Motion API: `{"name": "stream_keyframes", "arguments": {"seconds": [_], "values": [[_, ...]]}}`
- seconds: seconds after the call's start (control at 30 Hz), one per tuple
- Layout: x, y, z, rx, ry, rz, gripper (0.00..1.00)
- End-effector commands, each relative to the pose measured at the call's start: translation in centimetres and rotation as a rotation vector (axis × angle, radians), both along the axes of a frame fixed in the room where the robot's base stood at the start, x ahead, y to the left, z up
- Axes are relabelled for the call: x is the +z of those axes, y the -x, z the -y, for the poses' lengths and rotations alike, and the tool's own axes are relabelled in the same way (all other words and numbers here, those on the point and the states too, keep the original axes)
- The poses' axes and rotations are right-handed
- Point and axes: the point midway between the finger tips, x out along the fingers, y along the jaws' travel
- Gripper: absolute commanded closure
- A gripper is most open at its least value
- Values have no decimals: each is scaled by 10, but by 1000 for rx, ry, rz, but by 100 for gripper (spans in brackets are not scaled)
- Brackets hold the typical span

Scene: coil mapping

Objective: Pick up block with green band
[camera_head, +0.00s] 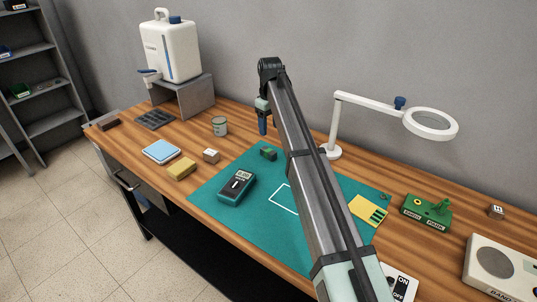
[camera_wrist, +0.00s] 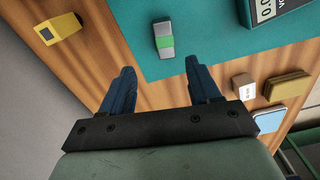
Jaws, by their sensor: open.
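The block with the green band (camera_wrist: 165,41) is grey with a bright green band around it. It lies on the teal mat near the mat's edge in the wrist view, and shows small and dark green in the head view (camera_head: 268,154). My gripper (camera_wrist: 163,78) is open and empty. In the wrist view the block appears just beyond the fingertips, roughly centred between them and not touching. In the head view my gripper (camera_head: 263,124) hangs fingers down over the back of the bench, above and behind the block.
A multimeter (camera_head: 237,186) lies on the mat (camera_head: 215,186) in front of the block. A small white-faced block (camera_head: 211,156), yellow sponge (camera_head: 181,169) and grey-green cup (camera_head: 219,126) stand left. A yellow object (camera_wrist: 62,27) shows in the wrist view. A magnifier lamp (camera_head: 365,105) stands right.

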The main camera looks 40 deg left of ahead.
Motion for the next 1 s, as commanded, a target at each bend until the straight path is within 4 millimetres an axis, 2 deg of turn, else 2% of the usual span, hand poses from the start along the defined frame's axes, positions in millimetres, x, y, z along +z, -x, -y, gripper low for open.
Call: {"name": "stream_keyframes", "arguments": {"seconds": [0.1, 0.23, 0.57, 0.9, 1.0], "values": [[-23, 1, 1, 1, 2, -1, 38], [-44, 1, 0, 1, 0, 0, 38], [-64, 3, 0, 2, -1, 1, 38], [-104, 8, 0, 2, 0, 1, 38], [-107, 8, 0, 2, -1, 1, 38]]}}
